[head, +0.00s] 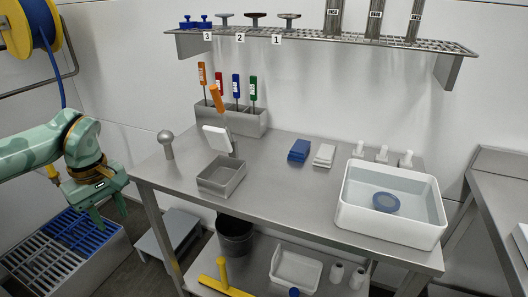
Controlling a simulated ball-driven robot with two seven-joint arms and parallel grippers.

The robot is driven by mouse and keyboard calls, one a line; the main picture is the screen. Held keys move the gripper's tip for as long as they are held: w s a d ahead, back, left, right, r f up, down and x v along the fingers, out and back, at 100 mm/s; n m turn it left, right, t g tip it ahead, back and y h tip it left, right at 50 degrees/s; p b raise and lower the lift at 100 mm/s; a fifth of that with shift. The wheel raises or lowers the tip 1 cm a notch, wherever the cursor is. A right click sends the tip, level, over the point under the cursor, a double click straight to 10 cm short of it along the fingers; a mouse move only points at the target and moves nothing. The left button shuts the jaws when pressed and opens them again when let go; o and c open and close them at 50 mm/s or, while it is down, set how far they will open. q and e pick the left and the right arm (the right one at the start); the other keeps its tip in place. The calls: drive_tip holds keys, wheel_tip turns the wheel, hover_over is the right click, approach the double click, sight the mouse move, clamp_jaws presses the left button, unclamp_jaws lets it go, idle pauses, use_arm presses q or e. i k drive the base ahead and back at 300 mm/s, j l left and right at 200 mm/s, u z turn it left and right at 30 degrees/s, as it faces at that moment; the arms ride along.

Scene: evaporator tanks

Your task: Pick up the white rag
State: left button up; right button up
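The white rag (323,155) lies folded on the steel table, just right of a folded blue rag (299,150). It is fully visible and nothing touches it from above. My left gripper (109,214) hangs at the far left, off the table's left end, with its fingers pointing down. Its fingers are apart and nothing is between them. It is well away from the white rag. My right gripper is not in view.
Right of the rags stands a white basin (390,218) with a blue disc inside. An open steel box (221,177) and a tool rack (238,117) stand left. A perforated shelf (330,38) overhangs the back. The table front is clear.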

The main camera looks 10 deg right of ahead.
sight(324, 157)
drive_tip(key=i+j+u, duration=0.15)
drive_tip(key=u, duration=0.3)
drive_tip(key=i+j+u, duration=0.15)
drive_tip(key=u, duration=0.3)
drive_tip(key=i+u, duration=0.2)
drive_tip(key=u, duration=0.25)
drive_tip(key=i+j+z, duration=0.45)
drive_tip(key=i, duration=0.2)
drive_tip(key=i+l+z, duration=0.1)
drive_tip(key=z, duration=0.75)
drive_tip(key=i+z, duration=0.15)
drive_tip(key=z, duration=0.25)
drive_tip(key=i+z, duration=0.1)
drive_tip(key=z, duration=0.35)
drive_tip(key=i+z, duration=0.1)
drive_tip(key=z, duration=0.35)
drive_tip(key=i+z, duration=0.15)
drive_tip(key=z, duration=0.3)
drive_tip(key=i+z, duration=0.1)
drive_tip(key=z, duration=0.35)
drive_tip(key=i+j+z, duration=0.1)
drive_tip(key=z, duration=0.3)
